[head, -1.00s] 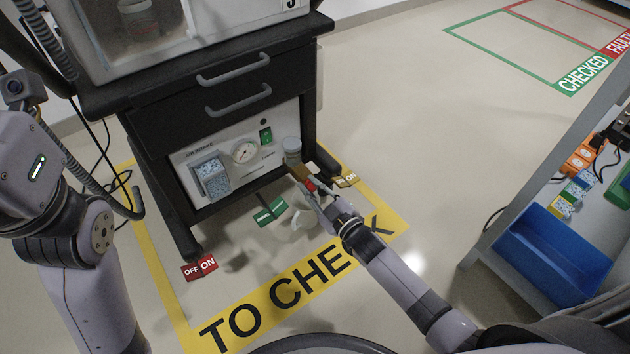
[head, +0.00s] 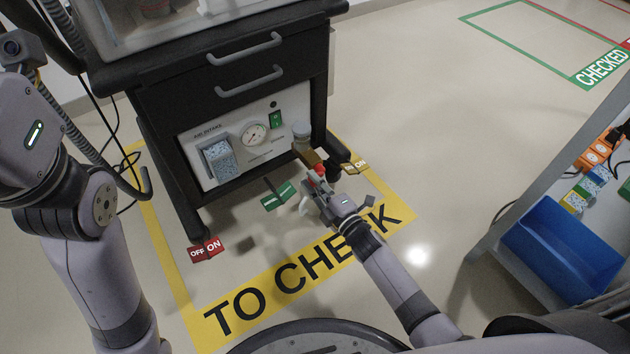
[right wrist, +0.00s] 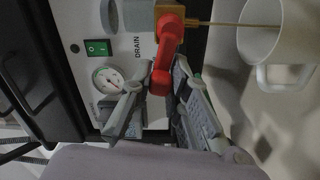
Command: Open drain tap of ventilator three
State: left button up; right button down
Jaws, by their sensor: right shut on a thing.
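The drain tap has a brass body (head: 307,154) and a red lever (right wrist: 169,40). It sticks out low on the front of the black ventilator cart (head: 225,70), below a small grey jar (head: 301,130). "DRAIN" is printed beside it in the right wrist view. My right gripper (right wrist: 160,78) is shut on the red lever, with a finger on each side. A white mug (right wrist: 280,35) is below the tap outlet. A thin tan line runs from the brass towards the mug; I cannot tell whether it is liquid. My left gripper is out of view; only its arm shows.
The front panel carries a pressure gauge (head: 255,134), a green switch (head: 277,119) and a blue-speckled filter (head: 219,160). Red (head: 204,249), green (head: 279,196) and yellow (head: 353,163) tags are near the cart's base. A blue bin (head: 562,248) stands right. Floor between is clear.

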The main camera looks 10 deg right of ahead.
jog(key=shift+f+n, duration=0.15)
jog(key=shift+n, duration=0.15)
dwell(0.4)
jog(key=c, duration=1.5)
grip_release()
notch_tip(320, 180, up, 10)
